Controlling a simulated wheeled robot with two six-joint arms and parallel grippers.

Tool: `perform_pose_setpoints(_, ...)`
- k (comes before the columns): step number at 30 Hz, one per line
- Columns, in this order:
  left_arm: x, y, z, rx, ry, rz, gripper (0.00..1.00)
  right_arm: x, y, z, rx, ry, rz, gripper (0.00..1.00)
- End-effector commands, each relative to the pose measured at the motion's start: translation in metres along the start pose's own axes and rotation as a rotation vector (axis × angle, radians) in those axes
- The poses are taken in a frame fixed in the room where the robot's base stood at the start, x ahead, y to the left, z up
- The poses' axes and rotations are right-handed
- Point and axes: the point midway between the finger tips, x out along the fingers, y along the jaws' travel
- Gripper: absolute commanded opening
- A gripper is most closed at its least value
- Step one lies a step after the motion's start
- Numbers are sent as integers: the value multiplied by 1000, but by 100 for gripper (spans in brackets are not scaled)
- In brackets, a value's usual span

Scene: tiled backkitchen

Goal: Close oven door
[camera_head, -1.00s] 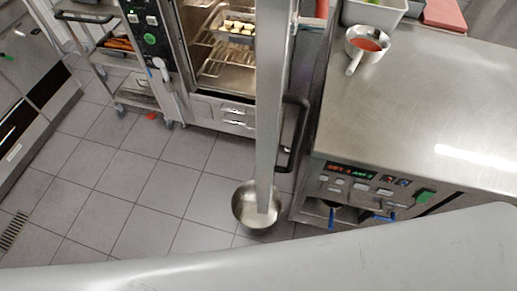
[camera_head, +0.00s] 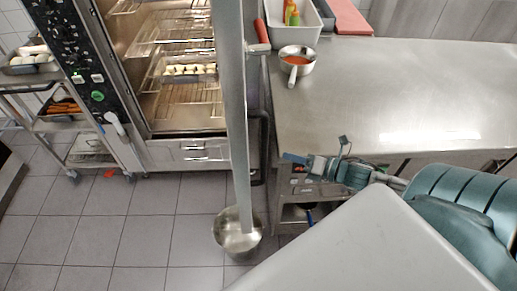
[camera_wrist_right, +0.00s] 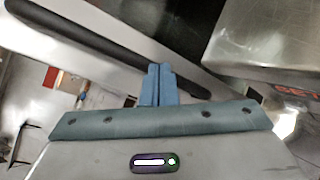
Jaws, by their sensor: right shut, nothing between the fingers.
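The oven (camera_head: 187,152) stands at the upper left with its lit inside showing. Its door (camera_head: 232,90) is open and seen nearly edge-on as a tall grey strip. The dark door handle (camera_head: 263,150) is on the door's right side. My teal right gripper (camera_head: 297,159) is just right of the handle, in front of the counter's front. In the right wrist view, my right gripper (camera_wrist_right: 158,84) is shut and empty, with its tips close to the long dark handle (camera_wrist_right: 85,38); contact cannot be told. My left gripper is not in view.
A steel counter (camera_head: 400,85) is right of the door, close to my right gripper. It holds a small pan (camera_head: 297,62) and a white bin (camera_head: 290,24). A metal bowl (camera_head: 238,240) shows at the door's lower end.

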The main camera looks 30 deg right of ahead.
Motion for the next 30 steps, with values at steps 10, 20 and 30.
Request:
perform_pose_setpoints(10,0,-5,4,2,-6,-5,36,-41,31,41,-748,125,521,0)
perform_pose_setpoints(20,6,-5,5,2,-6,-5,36,-51,44,46,-911,116,684,0)
perform_pose_setpoints(30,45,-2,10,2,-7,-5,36,-1,73,22,-911,108,684,0)
